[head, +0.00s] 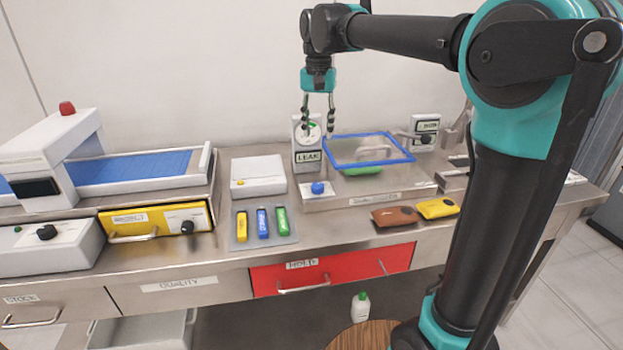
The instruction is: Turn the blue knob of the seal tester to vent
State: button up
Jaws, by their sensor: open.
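The seal tester (408,188) is a metal base on the table with a clear, blue-rimmed chamber (333,157) on top. A green item (363,170) lies in or under the chamber. The blue knob (318,188) is on a white plate at the tester's front left; its exact pointing direction is too small to read. A gauge post (306,158) marked LEAK stands behind the knob. My gripper (318,128) points down above and in front of the gauge, open and empty, partly covering the dial. It is higher than the blue knob and apart from it.
A grey tray (290,238) with yellow, blue and green items is left of the tester's front. Brown (394,216) and yellow (437,208) pouches lie in front. A white box (258,176) stands left. A small labelled control post (424,133) stands behind right.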

aim_at(318, 185)
notch_tip(318, 185, down, 17)
jog(key=shift+d+f, duration=0.1)
dwell(0.4)
jog(key=shift+c, duration=0.4)
jog(key=c, duration=0.8)
